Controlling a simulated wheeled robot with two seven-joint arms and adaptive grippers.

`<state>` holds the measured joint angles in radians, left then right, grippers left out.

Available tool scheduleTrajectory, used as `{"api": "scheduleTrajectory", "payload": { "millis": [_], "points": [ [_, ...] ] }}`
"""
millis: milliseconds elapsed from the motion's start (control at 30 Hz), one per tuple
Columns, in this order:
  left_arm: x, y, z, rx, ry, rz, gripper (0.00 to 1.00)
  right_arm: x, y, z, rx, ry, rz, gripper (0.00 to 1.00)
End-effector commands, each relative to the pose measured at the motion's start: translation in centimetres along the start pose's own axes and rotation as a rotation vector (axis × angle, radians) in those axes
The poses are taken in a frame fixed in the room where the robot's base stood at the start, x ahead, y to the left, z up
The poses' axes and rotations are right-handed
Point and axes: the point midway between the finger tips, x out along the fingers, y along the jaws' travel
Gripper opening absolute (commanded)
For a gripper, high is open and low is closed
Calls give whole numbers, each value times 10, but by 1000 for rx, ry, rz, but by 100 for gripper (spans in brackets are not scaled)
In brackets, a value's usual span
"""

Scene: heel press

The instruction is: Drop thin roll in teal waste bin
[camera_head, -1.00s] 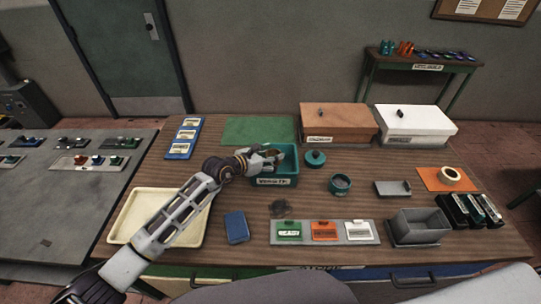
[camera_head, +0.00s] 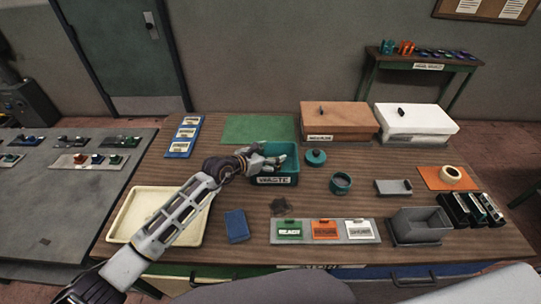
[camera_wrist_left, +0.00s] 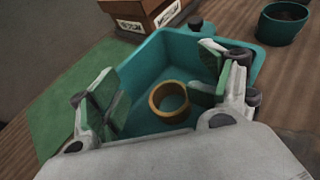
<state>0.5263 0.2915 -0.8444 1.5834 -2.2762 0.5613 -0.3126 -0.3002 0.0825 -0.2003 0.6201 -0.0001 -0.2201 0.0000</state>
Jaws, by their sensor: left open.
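The teal waste bin (camera_head: 276,181) stands at the back middle of the wooden table. My left gripper (camera_head: 271,157) is over it, and the left wrist view shows its fingers (camera_wrist_left: 160,85) spread wide apart. A thin tan roll (camera_wrist_left: 155,108) is inside the bin (camera_wrist_left: 240,78), between the open fingers and apart from both. It appears to lie on the bin's floor. The roll is hidden in the head view. My right gripper is out of view.
Another tan roll (camera_head: 442,176) lies on an orange mat (camera_head: 430,184) at the right. A small teal pot (camera_head: 340,187) and a teal lid (camera_head: 316,159) are right of the bin. Brown (camera_head: 345,118) and white (camera_head: 415,120) boxes stand behind.

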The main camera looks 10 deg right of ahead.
Motion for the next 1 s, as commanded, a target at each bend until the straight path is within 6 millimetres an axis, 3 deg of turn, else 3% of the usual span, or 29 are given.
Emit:
{"api": "scheduleTrajectory", "payload": {
  "millis": [33, 333, 667, 1000],
  "points": [
    [2, -5, -10, -1, 17, -8, 86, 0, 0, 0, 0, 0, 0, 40],
    [2, -6, -12, -2, 22, -10, 86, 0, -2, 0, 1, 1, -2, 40],
    [-3, -6, 0, -1, 22, -11, 86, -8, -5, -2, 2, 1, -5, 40],
    [-34, -4, 4, 0, 13, -6, 86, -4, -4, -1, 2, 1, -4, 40]
  ]
}}
